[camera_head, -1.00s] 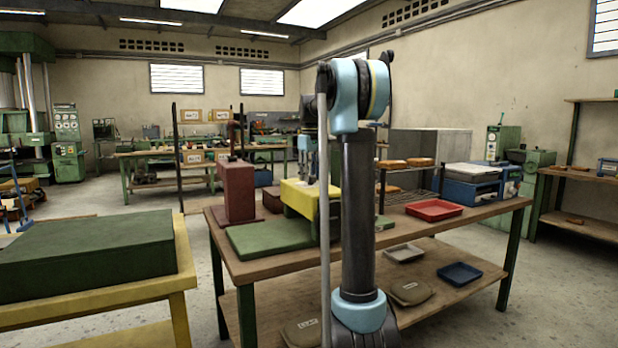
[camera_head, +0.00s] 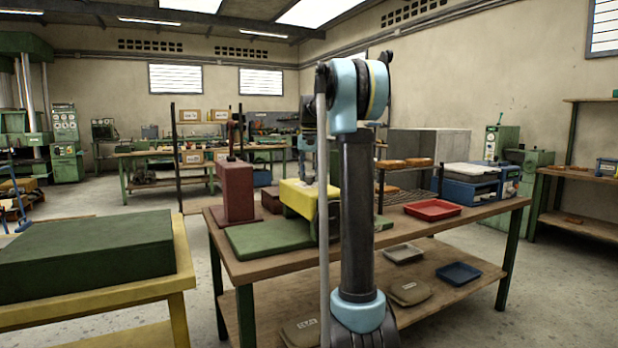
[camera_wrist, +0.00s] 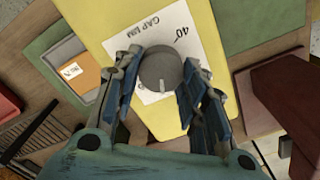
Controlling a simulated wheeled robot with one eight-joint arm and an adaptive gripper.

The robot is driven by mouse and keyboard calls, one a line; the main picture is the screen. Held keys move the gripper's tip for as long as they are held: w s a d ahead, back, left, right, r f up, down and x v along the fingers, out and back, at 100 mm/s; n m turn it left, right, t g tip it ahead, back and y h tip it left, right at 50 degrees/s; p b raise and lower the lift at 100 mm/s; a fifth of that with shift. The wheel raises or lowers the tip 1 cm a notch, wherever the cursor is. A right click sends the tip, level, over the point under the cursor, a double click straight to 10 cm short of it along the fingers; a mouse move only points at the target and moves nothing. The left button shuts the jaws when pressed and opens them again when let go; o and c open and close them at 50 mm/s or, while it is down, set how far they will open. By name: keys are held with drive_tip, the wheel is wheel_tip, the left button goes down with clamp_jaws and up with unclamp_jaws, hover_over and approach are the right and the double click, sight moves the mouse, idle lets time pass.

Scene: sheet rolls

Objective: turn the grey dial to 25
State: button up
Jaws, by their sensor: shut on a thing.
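The grey dial (camera_wrist: 160,70) sits on a white printed sheet (camera_wrist: 122,40) on top of the yellow block (camera_wrist: 92,12). A small light mark shows on the dial's near side. In the head view the yellow block (camera_head: 297,193) stands on the workbench (camera_head: 270,268), partly behind my arm.
A red tray (camera_head: 432,209) and a blue box (camera_head: 470,190) are on the right of the bench. An orange labelled item (camera_wrist: 83,72) lies beside the yellow block.

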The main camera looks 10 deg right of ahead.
drive_tip(key=m, duration=0.4)
drive_tip(key=shift+m, duration=1.8)
drive_tip(key=o, duration=1.1)
drive_tip(key=shift+c, duration=0.2)
drive_tip(key=shift+r, duration=0.15)
wheel_tip(320, 180, up, 12)
